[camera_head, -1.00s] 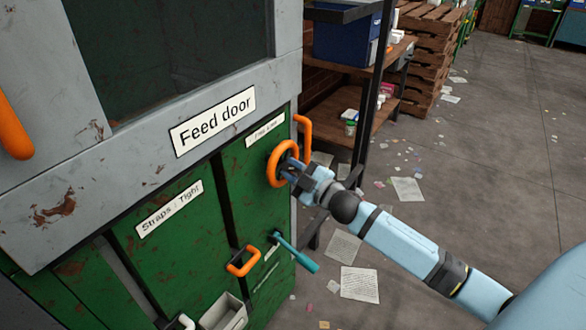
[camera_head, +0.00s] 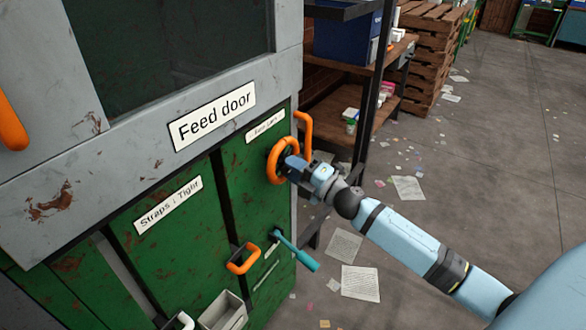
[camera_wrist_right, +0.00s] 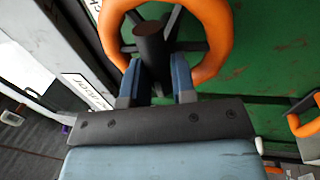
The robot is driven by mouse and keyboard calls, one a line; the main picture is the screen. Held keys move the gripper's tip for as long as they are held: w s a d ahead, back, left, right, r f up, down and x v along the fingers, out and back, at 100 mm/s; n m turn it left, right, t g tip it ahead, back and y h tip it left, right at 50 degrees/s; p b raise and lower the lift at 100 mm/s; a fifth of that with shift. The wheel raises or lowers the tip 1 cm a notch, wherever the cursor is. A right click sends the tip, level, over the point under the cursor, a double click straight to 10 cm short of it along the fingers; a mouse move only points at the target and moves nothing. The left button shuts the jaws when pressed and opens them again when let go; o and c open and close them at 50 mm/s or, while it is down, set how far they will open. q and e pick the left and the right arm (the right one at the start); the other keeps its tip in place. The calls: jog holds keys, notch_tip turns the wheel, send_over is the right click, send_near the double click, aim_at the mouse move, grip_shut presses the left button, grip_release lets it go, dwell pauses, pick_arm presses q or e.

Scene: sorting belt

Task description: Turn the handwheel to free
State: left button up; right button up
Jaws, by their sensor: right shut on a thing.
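The orange handwheel (camera_head: 274,160) is mounted on the green panel, under a small white label (camera_head: 266,127) that is too small to read surely. It also shows in the right wrist view (camera_wrist_right: 220,35), with dark spokes and a dark hub (camera_wrist_right: 151,42). My right gripper (camera_head: 290,166) is at the wheel's face. The far end of the grip is partly hidden by the fingers. My left gripper is not in view.
An orange handle (camera_head: 304,135) stands right beside the wheel. Below are a teal lever (camera_head: 297,252), an orange pull handle (camera_head: 243,260) and a grey bin (camera_head: 223,312). A shelf (camera_head: 345,108) stands behind at right. The floor at right has scattered papers.

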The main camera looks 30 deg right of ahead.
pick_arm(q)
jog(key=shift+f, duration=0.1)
pick_arm(e)
jog(key=shift+d+r, duration=0.1)
jog(key=shift+r, duration=0.05)
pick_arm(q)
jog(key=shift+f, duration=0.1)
pick_arm(e)
jog(key=o, duration=0.6)
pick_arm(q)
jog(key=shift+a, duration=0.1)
pick_arm(e)
jog(key=v, duration=1.4)
jog(key=shift+w, duration=0.1)
